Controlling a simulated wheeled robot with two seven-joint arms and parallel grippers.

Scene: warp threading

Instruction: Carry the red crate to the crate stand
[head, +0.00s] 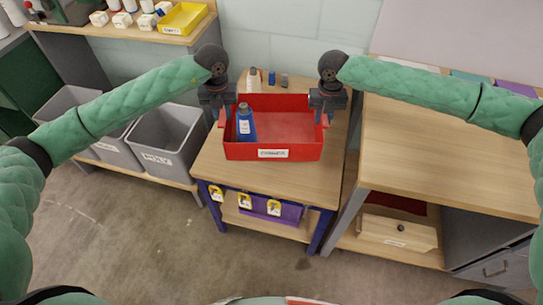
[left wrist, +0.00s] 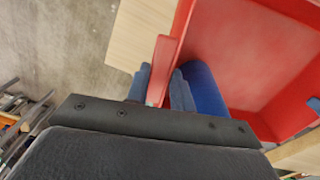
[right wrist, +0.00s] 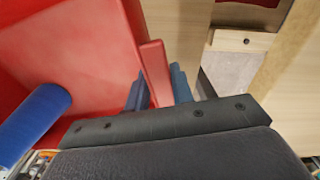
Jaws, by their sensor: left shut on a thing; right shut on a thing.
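The red crate (head: 273,154) is at the middle of the head view, level, over a small wooden-topped stand with dark blue legs (head: 230,175). I cannot tell whether it rests on the top or hangs just above it. A blue bottle (head: 245,125) stands inside the crate at its left. My left gripper (head: 222,115) is shut on the crate's left handle, which also shows in the left wrist view (left wrist: 165,65). My right gripper (head: 324,115) is shut on the crate's right handle, seen in the right wrist view (right wrist: 156,70).
Grey bins (head: 170,135) stand on a low shelf at left. A wooden bench (head: 440,150) is close at right. A purple bin (head: 270,210) sits on the lower shelf. Floor in front is clear.

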